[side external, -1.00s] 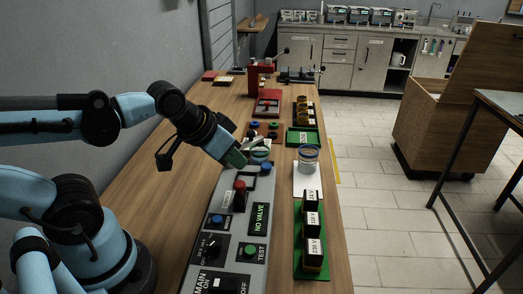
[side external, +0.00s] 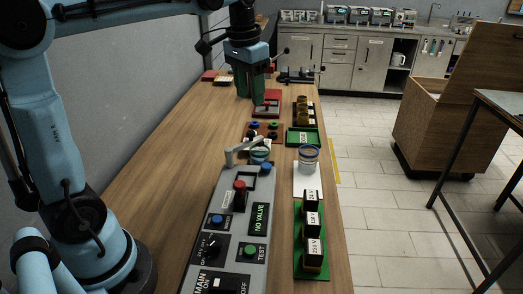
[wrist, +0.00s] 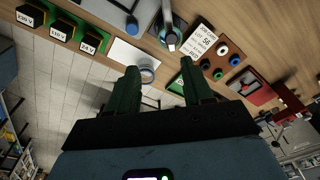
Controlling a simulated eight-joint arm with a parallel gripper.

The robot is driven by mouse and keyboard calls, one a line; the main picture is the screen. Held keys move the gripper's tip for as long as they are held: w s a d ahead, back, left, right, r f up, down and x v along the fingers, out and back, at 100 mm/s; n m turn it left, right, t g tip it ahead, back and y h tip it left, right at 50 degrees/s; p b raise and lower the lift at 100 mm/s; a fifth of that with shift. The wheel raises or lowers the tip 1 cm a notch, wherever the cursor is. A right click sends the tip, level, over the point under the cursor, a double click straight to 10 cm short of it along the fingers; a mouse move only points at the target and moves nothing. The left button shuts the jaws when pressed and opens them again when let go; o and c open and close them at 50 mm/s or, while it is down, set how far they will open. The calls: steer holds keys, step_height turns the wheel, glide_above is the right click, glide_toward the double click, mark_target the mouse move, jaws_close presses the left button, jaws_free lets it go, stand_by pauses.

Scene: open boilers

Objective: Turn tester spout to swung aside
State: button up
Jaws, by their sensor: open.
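The tester panel (side external: 228,256) is a long grey box on the bench. Its spout (side external: 244,146), a light grey bar bent down at its left end, sits at the panel's far end. A round teal-rimmed cup (side external: 261,156) shows just under and beside the bar's right part. The spout also shows near the top of the wrist view (wrist: 168,22), seen nearly end-on. My gripper (side external: 255,102) is raised above the bench, beyond the spout and apart from it. Its green fingers point down, open and empty; they also show in the wrist view (wrist: 160,72).
A glass jar (side external: 308,160) stands on a white sheet right of the panel. A green tray (side external: 302,137) and a green rack of labelled black blocks (side external: 312,232) lie along the right edge. The bench left of the panel is clear.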

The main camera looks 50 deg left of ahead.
mark_target(251, 132)
steer(key=shift+g, duration=0.6)
steer(key=f, duration=0.4)
steer(key=w+a+f, duration=0.1)
steer(key=f, duration=0.2)
steer(key=a+f, duration=0.1)
steer(key=f, duration=0.3)
steer(key=shift+w+a+f, duration=0.15)
steer(key=shift+w+f, duration=0.15)
steer(key=shift+w, duration=0.05)
steer(key=shift+c, duration=0.3)
jaws_close()
